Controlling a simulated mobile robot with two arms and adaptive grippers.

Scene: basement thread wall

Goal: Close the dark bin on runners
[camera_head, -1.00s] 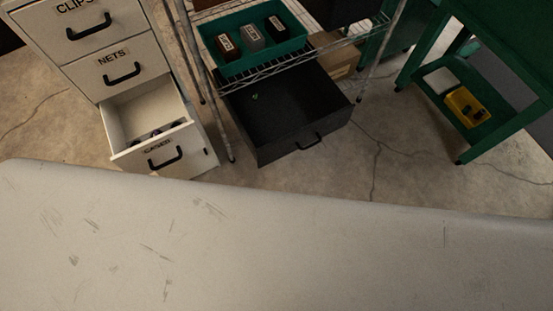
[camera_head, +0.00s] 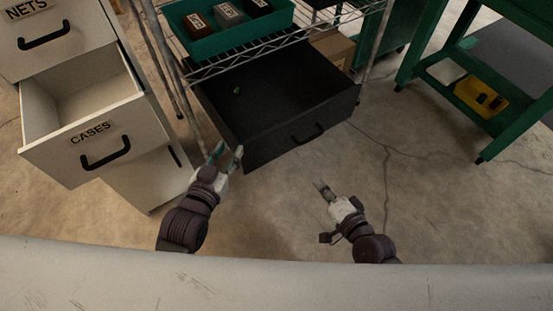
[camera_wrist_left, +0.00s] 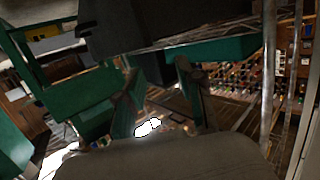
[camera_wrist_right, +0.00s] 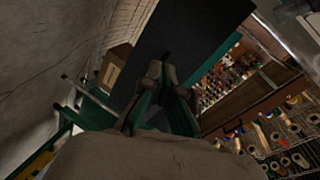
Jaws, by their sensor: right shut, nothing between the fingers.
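The dark bin (camera_head: 280,85) on runners stands pulled out below the wire shelf, open at the top. Its front (camera_head: 285,142) carries a black bar handle (camera_head: 308,133). A small green thing (camera_head: 237,90) lies inside. My left gripper (camera_head: 226,156) is open and empty, close to the bin's front left corner; I cannot tell whether it touches. My right gripper (camera_head: 321,186) is shut and empty, in front of the bin and below its handle in the picture, apart from it. A dark panel, seemingly the bin, fills the upper middle of the right wrist view (camera_wrist_right: 190,40).
A white cabinet (camera_head: 70,95) at left has its CASES drawer (camera_head: 95,145) pulled out beside the bin. A teal tray (camera_head: 210,42) with several small boxes sits on the wire shelf (camera_head: 265,47). A green table (camera_head: 435,75) stands at right. Floor in front is clear.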

